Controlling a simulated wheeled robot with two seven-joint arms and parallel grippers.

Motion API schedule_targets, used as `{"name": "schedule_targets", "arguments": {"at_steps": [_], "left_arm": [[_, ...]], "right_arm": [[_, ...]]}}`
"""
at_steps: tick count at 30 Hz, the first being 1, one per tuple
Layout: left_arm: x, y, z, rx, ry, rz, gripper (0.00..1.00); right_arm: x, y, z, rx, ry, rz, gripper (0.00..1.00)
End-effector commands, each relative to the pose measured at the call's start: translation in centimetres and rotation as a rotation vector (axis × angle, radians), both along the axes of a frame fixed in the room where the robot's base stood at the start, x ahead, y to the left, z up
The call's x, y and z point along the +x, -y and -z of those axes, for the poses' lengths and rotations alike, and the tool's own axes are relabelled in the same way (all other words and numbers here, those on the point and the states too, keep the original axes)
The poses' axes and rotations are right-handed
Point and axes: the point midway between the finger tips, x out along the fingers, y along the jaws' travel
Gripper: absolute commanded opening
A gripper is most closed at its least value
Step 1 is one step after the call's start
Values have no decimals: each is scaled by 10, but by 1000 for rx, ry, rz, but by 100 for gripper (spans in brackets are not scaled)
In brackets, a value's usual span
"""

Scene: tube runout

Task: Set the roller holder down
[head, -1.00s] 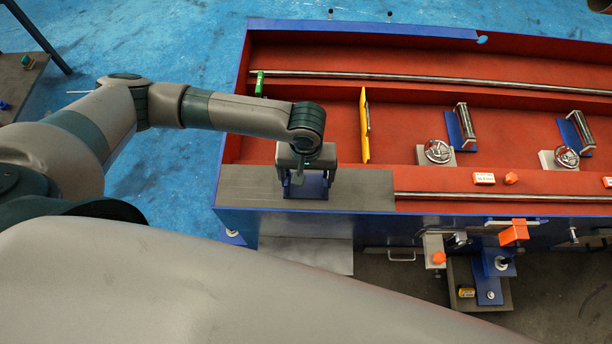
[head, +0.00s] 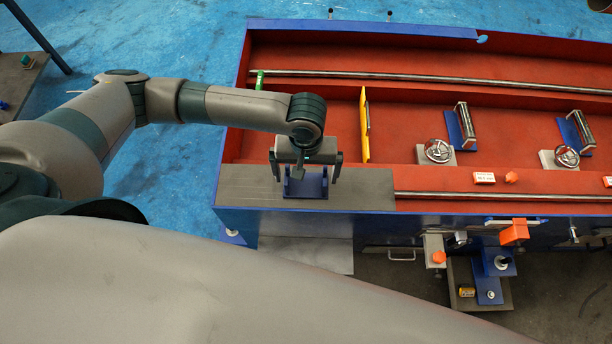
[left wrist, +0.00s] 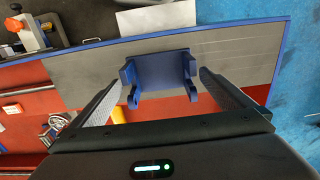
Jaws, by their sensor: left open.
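The blue roller holder (head: 308,187) rests on the grey plate (head: 350,190) at the near left corner of the red runout table. In the left wrist view the holder (left wrist: 160,74) sits on the plate between the two fingers, with a visible gap on each side. My left gripper (head: 306,172) is open just above and around the holder, apart from it. Its fingers also show in the left wrist view (left wrist: 158,98). My right gripper is not seen.
A yellow plate (head: 365,125) stands in the red trough to the right of my gripper. Two blue roller holders with rollers (head: 466,125) (head: 577,131) stand farther right. A long steel bar (head: 430,77) runs along the back. Grey plate to the holder's right is clear.

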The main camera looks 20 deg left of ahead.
Motion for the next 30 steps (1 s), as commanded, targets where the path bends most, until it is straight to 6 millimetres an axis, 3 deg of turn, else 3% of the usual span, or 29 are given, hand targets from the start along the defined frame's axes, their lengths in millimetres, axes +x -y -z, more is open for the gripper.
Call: {"name": "schedule_targets", "arguments": {"at_steps": [15, 21, 30], "left_arm": [[1, 0, -85, -1, 2, 1, 100], [0, 0, -97, -1, 1, 1, 100], [0, 0, -98, 0, 1, 0, 100]], "right_arm": [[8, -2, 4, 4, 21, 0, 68], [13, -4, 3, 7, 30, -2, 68], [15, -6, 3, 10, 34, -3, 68]]}}
